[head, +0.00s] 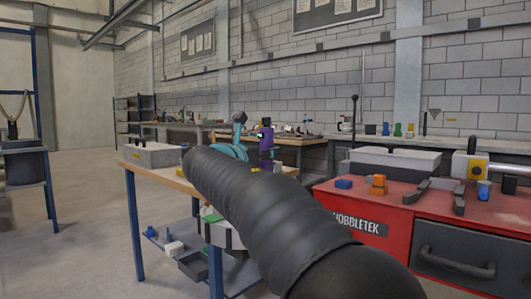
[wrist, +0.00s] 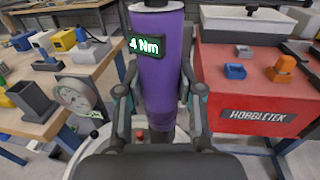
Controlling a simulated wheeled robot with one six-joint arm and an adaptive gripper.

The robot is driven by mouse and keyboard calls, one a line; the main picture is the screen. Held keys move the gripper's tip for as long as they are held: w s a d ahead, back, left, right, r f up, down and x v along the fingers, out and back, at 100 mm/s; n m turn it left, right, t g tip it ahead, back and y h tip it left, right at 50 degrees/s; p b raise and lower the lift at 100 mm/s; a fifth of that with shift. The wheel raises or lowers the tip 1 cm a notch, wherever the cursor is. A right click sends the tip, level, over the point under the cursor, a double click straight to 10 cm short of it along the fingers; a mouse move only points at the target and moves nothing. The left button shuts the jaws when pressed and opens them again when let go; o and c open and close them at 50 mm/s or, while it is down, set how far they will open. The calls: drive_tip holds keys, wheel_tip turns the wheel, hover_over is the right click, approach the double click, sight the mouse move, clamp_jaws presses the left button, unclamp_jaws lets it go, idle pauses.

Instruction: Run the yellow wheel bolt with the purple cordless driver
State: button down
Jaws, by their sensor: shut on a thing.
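The purple cordless driver (wrist: 160,62) stands upright in the middle of the wrist view, with a green-lit "4 Nm" display on its side. My gripper (wrist: 158,100) is shut on the driver's body, one finger on each side. The driver's lower end is hidden behind my gripper. In the head view the driver (head: 266,137) shows beyond my arm, above the wooden bench, and my arm hides most of the gripper. I cannot make out the yellow wheel bolt for certain in either view.
Open floor (head: 90,190) lies at the left.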

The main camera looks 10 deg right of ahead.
drive_tip(key=shift+f, duration=0.5)
idle(1.0)
